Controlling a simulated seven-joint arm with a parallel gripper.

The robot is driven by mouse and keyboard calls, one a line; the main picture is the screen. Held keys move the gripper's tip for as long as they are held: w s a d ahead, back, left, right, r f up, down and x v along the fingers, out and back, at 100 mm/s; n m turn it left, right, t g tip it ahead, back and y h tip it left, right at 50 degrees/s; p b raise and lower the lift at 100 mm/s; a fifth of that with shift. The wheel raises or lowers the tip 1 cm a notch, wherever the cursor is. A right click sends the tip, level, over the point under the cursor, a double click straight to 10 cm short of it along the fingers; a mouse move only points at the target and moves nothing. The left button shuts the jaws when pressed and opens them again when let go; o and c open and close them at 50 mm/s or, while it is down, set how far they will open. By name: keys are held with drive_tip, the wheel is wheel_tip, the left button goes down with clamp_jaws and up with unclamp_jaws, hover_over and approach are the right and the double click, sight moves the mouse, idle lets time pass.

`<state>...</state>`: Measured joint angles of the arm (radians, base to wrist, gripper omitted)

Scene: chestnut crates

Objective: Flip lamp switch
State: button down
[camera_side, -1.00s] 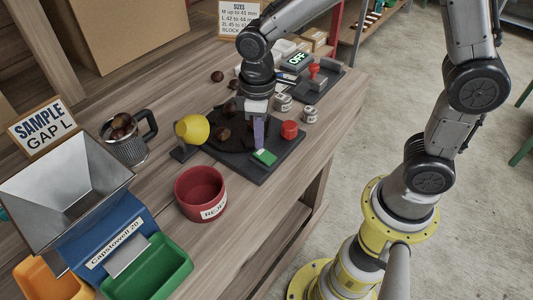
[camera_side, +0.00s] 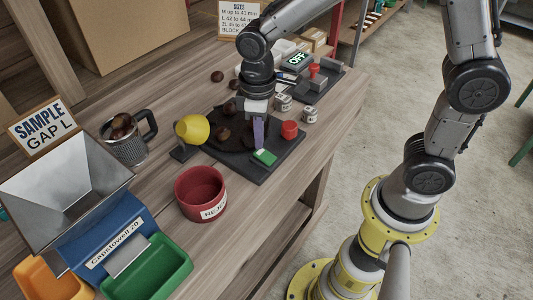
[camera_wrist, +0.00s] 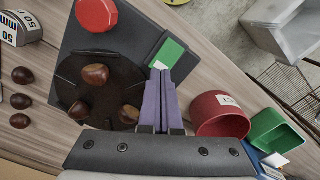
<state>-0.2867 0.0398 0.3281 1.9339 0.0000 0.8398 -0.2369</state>
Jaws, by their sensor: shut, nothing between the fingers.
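The lamp (camera_side: 193,129) has a yellow head on a dark stand, at the left corner of a dark base plate. A green switch (camera_side: 264,157) sits at the plate's front corner. It also shows in the wrist view as a green patch (camera_wrist: 168,54) just beyond my fingertips. My gripper (camera_side: 259,145) is shut and empty, with purple fingers pointing down at the switch. In the wrist view its fingers (camera_wrist: 161,74) end at the near edge of the green patch. I cannot tell whether they touch it. The tips hide part of the switch's near side.
The base plate (camera_side: 280,165) carries a dark disc with several chestnuts and a red knob (camera_side: 290,129) right of my fingers. A red reject cup (camera_side: 200,190) stands in front. A metal mug (camera_side: 128,140) holds chestnuts at left.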

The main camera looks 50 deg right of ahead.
sight(260, 151)
drive_tip(key=shift+f, duration=1.1)
idle(1.1)
drive_tip(key=shift+r, duration=3.55)
